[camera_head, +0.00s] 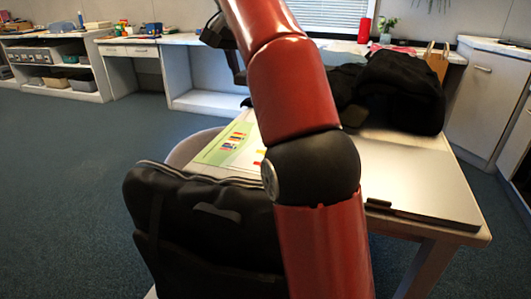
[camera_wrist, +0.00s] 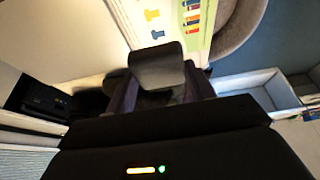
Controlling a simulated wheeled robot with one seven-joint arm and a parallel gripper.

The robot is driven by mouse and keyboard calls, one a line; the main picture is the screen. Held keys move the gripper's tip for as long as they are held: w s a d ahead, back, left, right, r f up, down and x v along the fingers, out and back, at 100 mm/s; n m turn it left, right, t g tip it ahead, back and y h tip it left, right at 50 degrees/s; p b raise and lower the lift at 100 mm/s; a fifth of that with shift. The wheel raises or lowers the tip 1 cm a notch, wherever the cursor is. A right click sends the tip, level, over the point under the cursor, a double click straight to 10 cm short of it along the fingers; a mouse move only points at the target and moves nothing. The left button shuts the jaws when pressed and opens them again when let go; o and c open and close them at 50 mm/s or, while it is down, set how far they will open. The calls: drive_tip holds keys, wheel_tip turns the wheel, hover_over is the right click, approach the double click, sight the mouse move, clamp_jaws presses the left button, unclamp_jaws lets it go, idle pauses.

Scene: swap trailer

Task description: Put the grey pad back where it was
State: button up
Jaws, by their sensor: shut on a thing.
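In the wrist view my gripper (camera_wrist: 158,92) is shut on a dark grey, round-cornered piece, which I take to be the grey pad (camera_wrist: 157,64). The pad sticks out ahead of the dark fingers, above or in front of the pale table. Its lower part is hidden between the fingers. Whether it touches anything below is not clear. In the head view my red arm crosses the middle of the picture, and I cannot make out the pad there.
The table (camera_head: 388,148) bears a green sheet (camera_head: 225,146), a closed flat grey slab like a laptop (camera_head: 425,190) and a black bag (camera_head: 405,90). Another black bag (camera_head: 195,225) stands at the table's near side. White shelving (camera_head: 205,85) lines the back. Carpet at left is clear.

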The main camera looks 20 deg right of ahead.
wheel_tip(320, 180, down, 20)
drive_tip(key=b, duration=0.2)
drive_tip(key=shift+a+r+b, duration=0.15)
drive_tip(key=shift+r+b, duration=0.1)
drive_tip(key=shift+b, duration=0.15)
drive_tip(key=shift+f, duration=0.1)
drive_tip(key=shift+f, duration=0.15)
drive_tip(key=o, duration=0.9)
drive_tip(key=shift+o, duration=0.2)
drive_tip(key=p+v, duration=0.1)
drive_tip(key=v, duration=1.1)
drive_tip(key=shift+r+p, duration=0.3)
drive_tip(key=shift+p, duration=0.05)
